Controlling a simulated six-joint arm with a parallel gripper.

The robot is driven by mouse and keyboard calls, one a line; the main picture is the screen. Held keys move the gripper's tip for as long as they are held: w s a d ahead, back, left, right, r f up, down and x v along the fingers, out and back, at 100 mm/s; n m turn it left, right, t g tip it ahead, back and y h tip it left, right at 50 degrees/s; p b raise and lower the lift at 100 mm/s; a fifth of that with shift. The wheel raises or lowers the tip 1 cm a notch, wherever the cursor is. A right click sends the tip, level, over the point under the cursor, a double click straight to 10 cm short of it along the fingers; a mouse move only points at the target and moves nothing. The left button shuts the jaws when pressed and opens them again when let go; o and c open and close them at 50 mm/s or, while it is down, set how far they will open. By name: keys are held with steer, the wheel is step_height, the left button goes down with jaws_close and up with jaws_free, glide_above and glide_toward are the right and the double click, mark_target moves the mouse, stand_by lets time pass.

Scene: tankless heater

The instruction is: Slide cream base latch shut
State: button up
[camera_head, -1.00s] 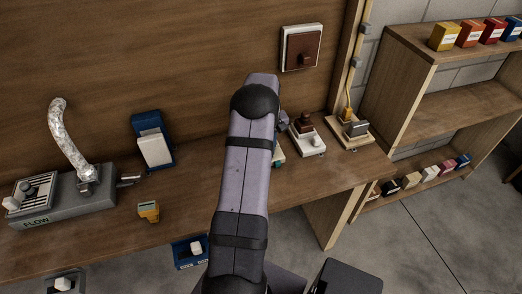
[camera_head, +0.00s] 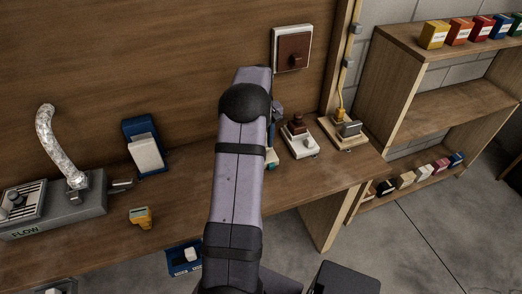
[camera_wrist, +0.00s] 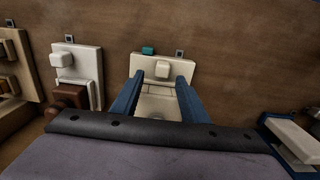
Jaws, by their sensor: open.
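The cream base (camera_wrist: 152,103) lies on the wooden bench in the middle of the wrist view, with a raised cream latch knob (camera_wrist: 162,69) on its far part. A small teal piece (camera_wrist: 148,50) shows just beyond it. My gripper (camera_wrist: 160,79) is open, its two blue fingers on either side of the base, with the knob between or just past the tips. I cannot tell whether the fingers touch it. In the head view my arm hides most of this base; only a cream and teal edge (camera_head: 271,159) shows beside it.
A white base with a brown block (camera_head: 299,140) and a wooden base with a yellow cable (camera_head: 344,133) stand to the right. A blue holder (camera_head: 145,147), a yellow gadget (camera_head: 141,217) and a grey FLOW unit (camera_head: 72,208) stand left. A brown wall panel (camera_head: 293,47) hangs behind.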

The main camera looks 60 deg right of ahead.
steer(key=shift+r+b, duration=0.3)
steer(key=shift+r, duration=1.2)
